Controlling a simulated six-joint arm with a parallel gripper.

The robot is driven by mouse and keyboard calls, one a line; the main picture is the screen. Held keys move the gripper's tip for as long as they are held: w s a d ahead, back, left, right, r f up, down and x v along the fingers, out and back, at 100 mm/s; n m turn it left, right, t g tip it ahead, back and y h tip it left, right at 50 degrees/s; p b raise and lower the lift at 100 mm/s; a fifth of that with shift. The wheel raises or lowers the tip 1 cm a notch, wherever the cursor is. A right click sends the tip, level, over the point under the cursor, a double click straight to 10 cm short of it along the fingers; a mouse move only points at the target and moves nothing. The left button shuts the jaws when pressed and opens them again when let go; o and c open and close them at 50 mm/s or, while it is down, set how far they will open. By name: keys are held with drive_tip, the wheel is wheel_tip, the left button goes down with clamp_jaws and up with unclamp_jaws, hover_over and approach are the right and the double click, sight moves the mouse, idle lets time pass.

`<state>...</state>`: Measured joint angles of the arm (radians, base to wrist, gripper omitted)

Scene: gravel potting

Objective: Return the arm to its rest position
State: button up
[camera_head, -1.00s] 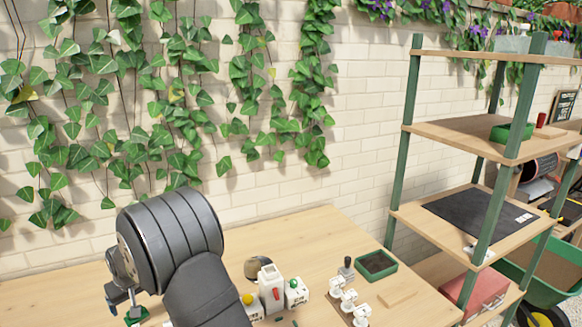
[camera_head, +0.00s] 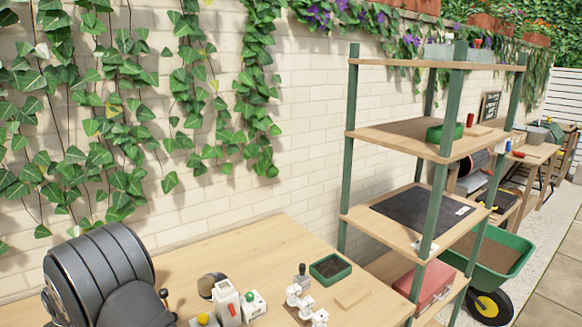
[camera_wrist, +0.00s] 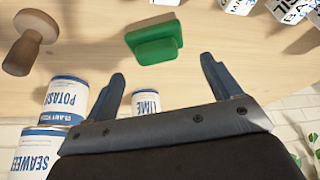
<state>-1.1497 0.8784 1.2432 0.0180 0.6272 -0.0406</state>
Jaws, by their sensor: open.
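My gripper (camera_wrist: 160,88) shows in the wrist view with its two blue-grey fingers spread apart and nothing between them. Beyond the fingertips a green block-like object (camera_wrist: 155,45) rests on the wooden table (camera_wrist: 100,75), apart from the fingers.
White tins (camera_wrist: 68,100) stand close to the left finger, and another tin (camera_wrist: 146,104) shows behind the gripper. A wooden tool (camera_wrist: 30,40) is at upper left.

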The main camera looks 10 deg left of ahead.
drive_tip(key=shift+d+f, duration=0.1)
drive_tip(key=shift+f, duration=1.15)
drive_tip(key=v, duration=1.1)
drive_tip(key=x, duration=1.2)
drive_tip(key=shift+s+d, duration=0.1)
drive_tip(key=r, duration=0.5)
drive_tip(key=shift+w+d, duration=0.25)
drive_tip(key=w+d+r, duration=0.6)
drive_tip(key=d+r, duration=0.1)
drive_tip(key=d, duration=0.3)
drive_tip(key=w+d+f+m, duration=0.1)
drive_tip(key=w+d+m, duration=0.1)
drive_tip(key=w, duration=0.9)
drive_tip(key=w+d+f+m+t+h, duration=0.1)
drive_tip(key=w+d+m, duration=0.1)
drive_tip(key=w, duration=0.9)
drive_tip(key=w+d+m+t, duration=0.1)
drive_tip(key=w+d+m, duration=0.2)
drive_tip(key=w, duration=0.8)
drive_tip(key=shift+d+f+h, duration=0.4)
drive_tip(key=shift+d, duration=0.05)
